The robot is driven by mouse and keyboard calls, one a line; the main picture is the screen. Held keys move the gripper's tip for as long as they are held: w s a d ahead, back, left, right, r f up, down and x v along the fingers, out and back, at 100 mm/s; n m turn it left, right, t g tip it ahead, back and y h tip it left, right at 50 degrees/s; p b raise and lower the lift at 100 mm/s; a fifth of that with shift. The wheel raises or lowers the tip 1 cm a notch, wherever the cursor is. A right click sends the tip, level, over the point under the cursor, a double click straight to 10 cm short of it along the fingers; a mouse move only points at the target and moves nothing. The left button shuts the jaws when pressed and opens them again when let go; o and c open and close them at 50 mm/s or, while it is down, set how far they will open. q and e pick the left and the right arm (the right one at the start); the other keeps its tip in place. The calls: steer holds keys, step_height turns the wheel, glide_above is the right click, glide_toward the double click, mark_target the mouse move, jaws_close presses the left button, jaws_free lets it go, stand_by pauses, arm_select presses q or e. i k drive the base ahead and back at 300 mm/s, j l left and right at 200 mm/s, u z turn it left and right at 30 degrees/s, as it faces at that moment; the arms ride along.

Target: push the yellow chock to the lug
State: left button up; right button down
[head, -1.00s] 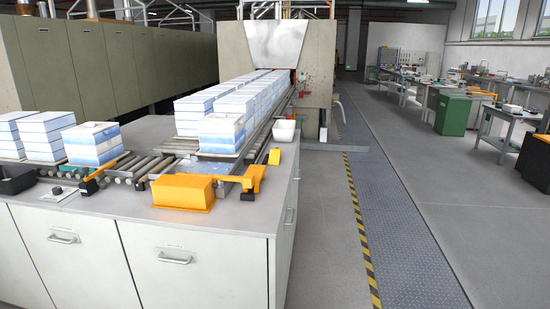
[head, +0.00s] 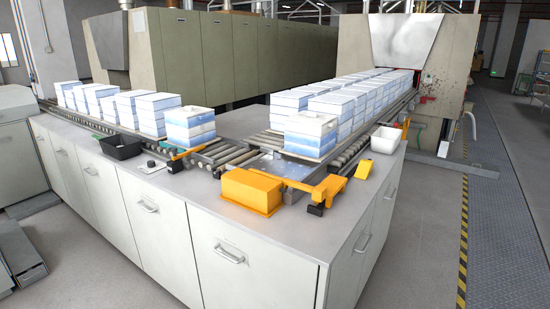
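A small yellow chock (head: 365,168) stands on the grey bench top (head: 312,228), to the right of an orange arm (head: 327,190) with a black block at its near end. I cannot tell for sure which part is the lug. An orange box-shaped housing (head: 250,191) is fixed at the bench's front, left of that arm. A second, thinner orange arm (head: 186,154) with a black end lies by the left rollers. Neither of my grippers is in view.
White-blue block stacks (head: 312,134) stand on the right roller line toward the furnace mouth; more stacks (head: 190,126) stand on the left line. A black tray (head: 121,147) and a white bin (head: 385,139) sit on the bench. The right-hand floor is clear.

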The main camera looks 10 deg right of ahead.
mark_target(364, 170)
steer(key=i+l+u, duration=0.15)
steer(key=l+u, duration=0.2)
steer(key=l, duration=0.7)
steer(key=l+u, duration=0.35)
steer(key=l, duration=0.7)
steer(key=l+u, duration=0.35)
steer(key=l, duration=0.7)
steer(key=k, duration=0.05)
